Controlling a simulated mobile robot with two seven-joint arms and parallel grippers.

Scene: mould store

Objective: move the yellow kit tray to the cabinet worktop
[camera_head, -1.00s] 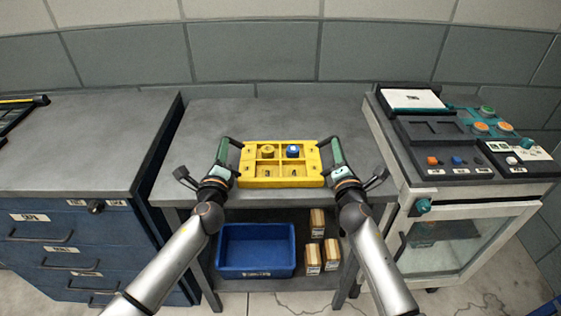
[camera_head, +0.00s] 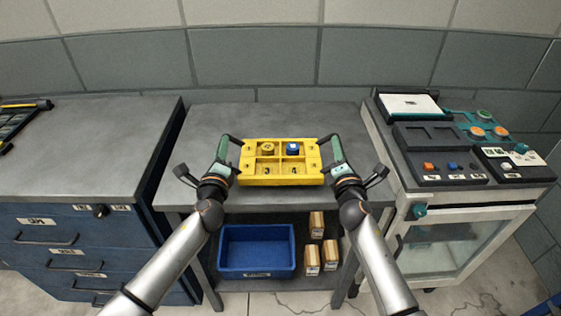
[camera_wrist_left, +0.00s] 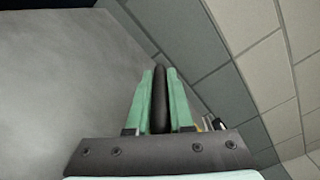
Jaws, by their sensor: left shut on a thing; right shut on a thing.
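The yellow kit tray (camera_head: 280,180) is level over the front of the middle grey table (camera_head: 300,122). A yellow round piece (camera_head: 268,149) and a blue-topped piece (camera_head: 292,149) sit in its back compartments. My left gripper (camera_head: 223,149) is shut on the tray's left dark handle; the left wrist view shows its green fingers on both sides of the handle (camera_wrist_left: 160,98). My right gripper (camera_head: 336,149) is shut on the right handle. I cannot tell how far the tray is above the table.
A black rack (camera_head: 20,118) lies at the far left of the cabinet worktop. A white glass-door cabinet (camera_head: 460,205) carrying panels with buttons (camera_head: 450,150) stands at right. A blue bin (camera_head: 256,268) and small boxes (camera_head: 316,224) sit on the table's lower shelf.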

